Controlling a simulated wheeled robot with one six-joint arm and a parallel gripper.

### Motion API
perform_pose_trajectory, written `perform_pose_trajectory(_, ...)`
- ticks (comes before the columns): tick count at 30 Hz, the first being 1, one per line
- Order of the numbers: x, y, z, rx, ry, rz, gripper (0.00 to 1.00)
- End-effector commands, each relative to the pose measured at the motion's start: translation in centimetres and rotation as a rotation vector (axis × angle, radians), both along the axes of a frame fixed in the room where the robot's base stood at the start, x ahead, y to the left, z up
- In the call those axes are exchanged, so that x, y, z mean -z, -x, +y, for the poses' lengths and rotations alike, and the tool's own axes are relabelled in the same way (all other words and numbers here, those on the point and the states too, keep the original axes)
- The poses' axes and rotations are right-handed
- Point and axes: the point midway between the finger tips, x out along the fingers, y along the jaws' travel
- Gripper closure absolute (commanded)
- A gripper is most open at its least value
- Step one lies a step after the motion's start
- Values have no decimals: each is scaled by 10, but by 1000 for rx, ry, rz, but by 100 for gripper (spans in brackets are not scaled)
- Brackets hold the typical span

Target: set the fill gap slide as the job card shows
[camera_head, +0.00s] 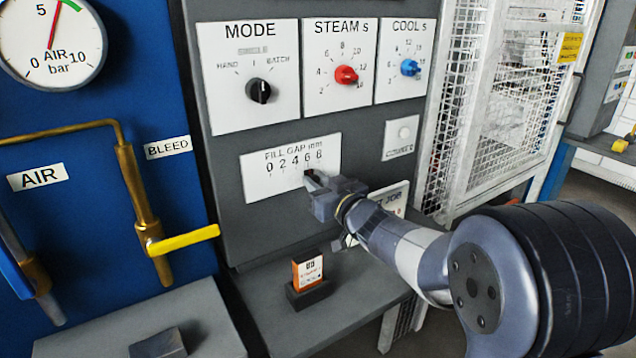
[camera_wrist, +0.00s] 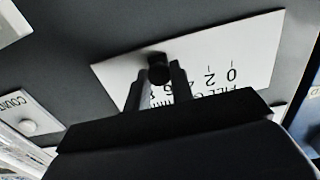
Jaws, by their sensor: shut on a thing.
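The fill gap plate (camera_head: 262,183) is a white panel with the scale 0 2 4 6 8. It also shows upside down in the wrist view (camera_wrist: 250,50). The dark slide knob (camera_wrist: 158,70) stands near the 6; its exact place on the scale is hard to read because my fingers cover that part. My gripper (camera_head: 312,180) is shut on the knob, with one finger on each side in the wrist view (camera_wrist: 161,88). The white job card (camera_head: 398,193) is mostly hidden behind my arm, so its values cannot be read.
Above are the black mode knob (camera_head: 258,91), red steam knob (camera_head: 346,75) and blue cool knob (camera_head: 410,68). An orange box (camera_head: 307,268) sits in a dark holder on the ledge below. A yellow bleed lever (camera_head: 185,239) juts out at left. A white mesh guard (camera_head: 490,100) stands at right.

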Motion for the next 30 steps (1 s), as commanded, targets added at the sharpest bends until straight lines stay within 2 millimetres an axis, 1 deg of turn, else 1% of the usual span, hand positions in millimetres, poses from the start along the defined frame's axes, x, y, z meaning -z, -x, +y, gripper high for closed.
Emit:
perform_pose_trajectory(5,-1,-2,-3,1,0,0,100)
perform_pose_trajectory(13,-2,-19,-28,3,1,2,100)
perform_pose_trajectory(21,0,-20,-30,3,-1,0,100)
perform_pose_trajectory(22,0,-20,-30,3,-1,0,76)
perform_pose_trajectory(29,0,-19,-29,2,0,0,57)
perform_pose_trajectory(30,0,-19,-29,2,0,0,57)
